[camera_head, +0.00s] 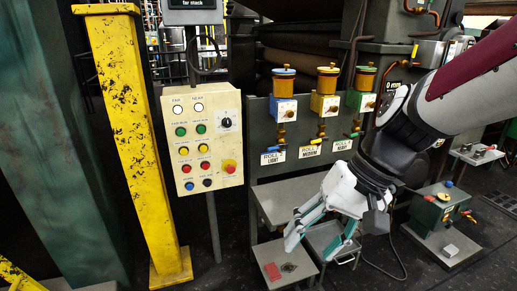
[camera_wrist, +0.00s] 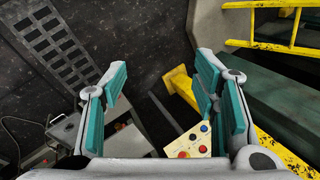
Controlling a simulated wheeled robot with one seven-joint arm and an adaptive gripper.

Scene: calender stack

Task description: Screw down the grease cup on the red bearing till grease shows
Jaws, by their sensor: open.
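My gripper (camera_head: 316,240) is open and empty, pointing down above a low grey stand at the bottom centre of the head view. In the wrist view its two teal-padded fingers (camera_wrist: 162,76) are wide apart with nothing between them. I cannot pick out a grease cup on a red bearing with certainty. A green block (camera_head: 440,208) at right carries small blue, yellow and red parts, too small to identify. Three amber cups with blue (camera_head: 284,80), yellow (camera_head: 327,79) and green (camera_head: 363,78) lids stand on a panel behind my arm, labelled by roll. My gripper is apart from all of these.
A cream button panel (camera_head: 204,138) stands left of centre, beside a yellow post (camera_head: 130,120). The low grey stand (camera_head: 262,252) has a red patch; a grey tray cart (camera_head: 346,259) is beside it. A cable lies on the dark floor (camera_head: 395,270). A yellow ladder-like frame (camera_wrist: 282,45) shows in the wrist view.

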